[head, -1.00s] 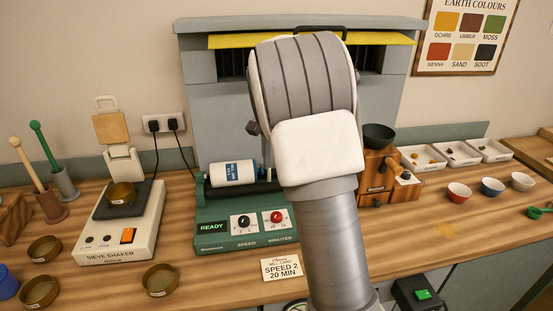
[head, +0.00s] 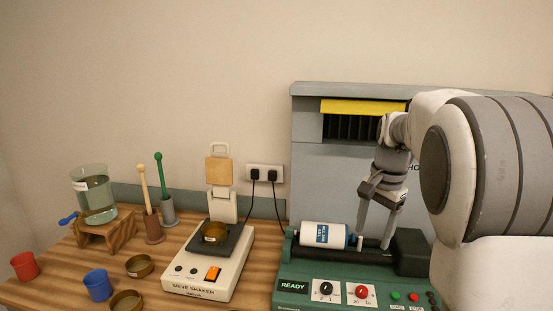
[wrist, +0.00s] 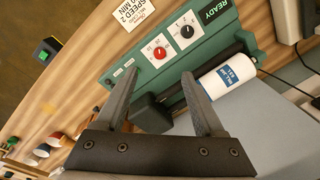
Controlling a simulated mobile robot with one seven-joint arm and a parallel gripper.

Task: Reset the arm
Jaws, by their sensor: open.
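My gripper (head: 376,225) is in front of the grey hood, just above the green roller mill (head: 292,284). Its two fingers are apart with nothing between them. In the wrist view my gripper (wrist: 160,95) shows its fingers spread over the mill. The white jar (head: 322,235) with a blue label lies on its side on the rollers, left of the fingers; it also shows in the wrist view (wrist: 222,82). In the head view the fingertips are close to the jar's right end, and I cannot tell if they touch. The mill's display reads READY.
The sieve shaker (head: 209,277) with a brown sieve (head: 214,232) stands left of the mill. A glass water vessel (head: 95,198) sits on a wooden stand at the far left. Cups and loose sieves lie at the front left. My arm hides the right side of the table.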

